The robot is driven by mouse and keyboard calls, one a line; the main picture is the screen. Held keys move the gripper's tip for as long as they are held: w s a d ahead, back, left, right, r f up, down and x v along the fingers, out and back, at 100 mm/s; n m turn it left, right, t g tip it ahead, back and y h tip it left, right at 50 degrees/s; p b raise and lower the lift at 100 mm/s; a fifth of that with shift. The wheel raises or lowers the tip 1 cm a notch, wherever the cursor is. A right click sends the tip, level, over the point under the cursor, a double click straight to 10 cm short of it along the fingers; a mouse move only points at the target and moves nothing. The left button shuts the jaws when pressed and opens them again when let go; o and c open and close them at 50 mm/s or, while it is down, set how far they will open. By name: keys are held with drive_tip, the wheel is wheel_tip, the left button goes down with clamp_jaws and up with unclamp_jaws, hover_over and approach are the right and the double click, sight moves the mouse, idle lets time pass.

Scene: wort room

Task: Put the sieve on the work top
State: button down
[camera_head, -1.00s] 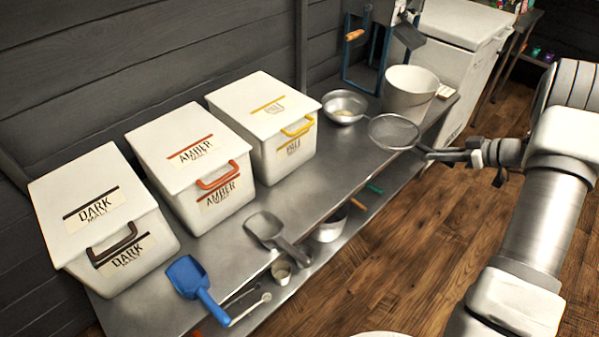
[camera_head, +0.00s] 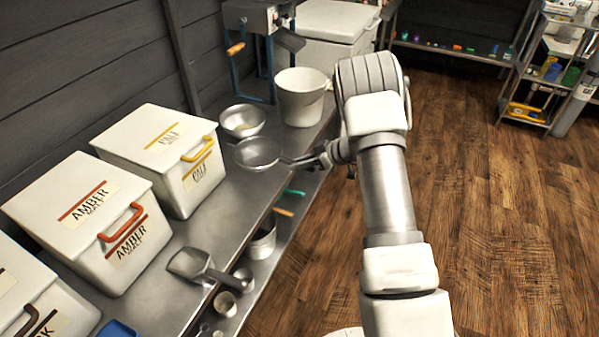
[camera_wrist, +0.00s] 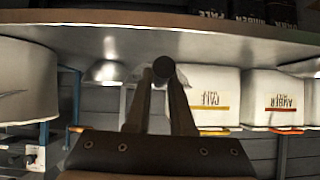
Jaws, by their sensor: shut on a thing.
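The sieve (camera_head: 257,154), a round grey mesh with a long handle, is over the steel work top (camera_head: 222,212), in front of the metal bowl. I cannot tell whether it touches the surface. My gripper (camera_head: 318,158) is shut on the sieve's handle, near the work top's front edge. In the wrist view the fingers (camera_wrist: 160,98) close around the dark round handle end (camera_wrist: 163,70).
The metal bowl (camera_head: 242,121) and white bucket (camera_head: 302,97) stand behind the sieve. White pale malt (camera_head: 160,150) and amber malt (camera_head: 85,215) boxes stand to the left. A grey scoop (camera_head: 200,268) lies near the front edge. Bare work top lies between boxes and sieve.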

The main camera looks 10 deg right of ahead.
drive_tip(key=shift+f+b, duration=0.3)
drive_tip(key=shift+f, duration=1.2)
drive_tip(key=shift+f+b, duration=0.2)
drive_tip(key=shift+b, duration=0.1)
drive_tip(key=c, duration=0.8)
unclamp_jaws()
drive_tip(key=shift+r, duration=0.15)
